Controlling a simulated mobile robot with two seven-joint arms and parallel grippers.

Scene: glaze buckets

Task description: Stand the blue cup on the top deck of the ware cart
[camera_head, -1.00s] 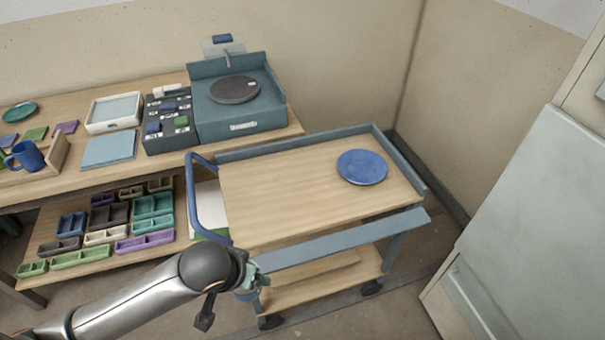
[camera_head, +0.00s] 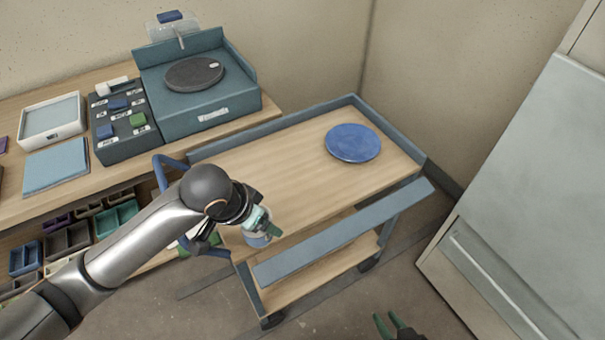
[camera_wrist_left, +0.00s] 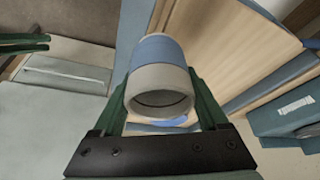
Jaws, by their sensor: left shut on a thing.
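My left gripper (camera_head: 262,225) is shut on the blue cup (camera_head: 257,240), which is mostly hidden by the gripper in the head view. The left wrist view shows the cup (camera_wrist_left: 157,65) between the green fingers, with a blue band and pale grey ends. The ware cart's wooden top deck (camera_head: 285,185) is in the middle of the head view. The cup is at the deck's near left corner; its height over the deck is hard to tell. My right gripper (camera_head: 389,324) shows at the bottom edge, its fingers apart and empty.
A blue plate (camera_head: 353,143) lies on the deck's far right part. A blue rail (camera_head: 345,230) runs along the cart's near side, and a blue handle (camera_head: 160,170) is at its left. A workbench with a wheel unit (camera_head: 200,100) stands behind. The deck's middle is clear.

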